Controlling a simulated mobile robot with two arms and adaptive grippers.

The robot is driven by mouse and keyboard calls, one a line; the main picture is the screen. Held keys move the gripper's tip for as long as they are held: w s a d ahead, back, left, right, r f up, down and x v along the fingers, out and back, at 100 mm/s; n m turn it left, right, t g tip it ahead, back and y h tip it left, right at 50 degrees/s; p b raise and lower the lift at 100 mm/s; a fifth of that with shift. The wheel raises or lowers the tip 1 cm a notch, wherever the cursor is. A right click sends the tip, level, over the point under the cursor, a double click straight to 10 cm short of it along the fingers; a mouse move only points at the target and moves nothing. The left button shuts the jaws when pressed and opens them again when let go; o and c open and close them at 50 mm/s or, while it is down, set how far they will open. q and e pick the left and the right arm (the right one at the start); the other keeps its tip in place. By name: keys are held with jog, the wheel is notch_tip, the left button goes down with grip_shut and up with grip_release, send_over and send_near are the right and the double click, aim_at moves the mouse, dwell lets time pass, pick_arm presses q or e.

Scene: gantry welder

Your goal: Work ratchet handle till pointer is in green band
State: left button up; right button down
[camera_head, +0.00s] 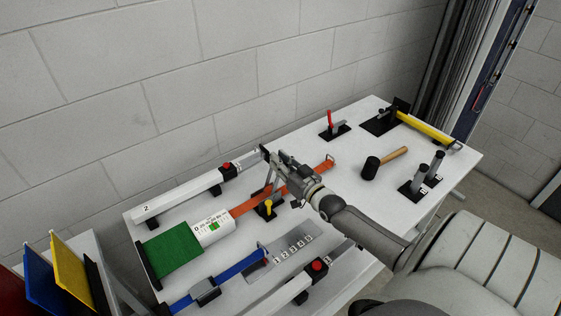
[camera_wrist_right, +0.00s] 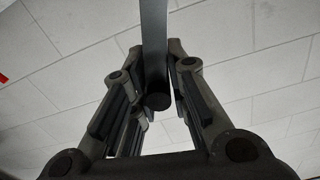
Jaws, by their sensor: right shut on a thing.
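My right gripper (camera_head: 270,162) is above the middle of the white table. In the right wrist view its fingers (camera_wrist_right: 158,85) are shut on a dark bar (camera_wrist_right: 154,45), the ratchet handle, which ends in a round tip between them. In the head view the gripper hides most of the handle. An orange strap (camera_head: 247,207) runs under my gripper from a white scale drum (camera_head: 212,229) to a hook at the right. The drum has printed numbers and a small green band (camera_head: 213,226); the pointer is too small to make out. My left gripper is not in view.
A green block (camera_head: 172,251) stands beside the drum. A yellow knob (camera_head: 267,206) on a black base is just below my gripper. White bars with red buttons (camera_head: 227,166), a blue strap (camera_head: 236,272), a mallet (camera_head: 371,168) and a red lever (camera_head: 331,120) surround the work area.

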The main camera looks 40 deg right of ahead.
jog(key=c, duration=1.4)
grip_release()
jog(key=shift+d, duration=0.1)
jog(key=shift+s, duration=0.1)
jog(key=s, duration=1.2)
jog(key=shift+a, duration=0.4)
jog(key=shift+f, duration=0.1)
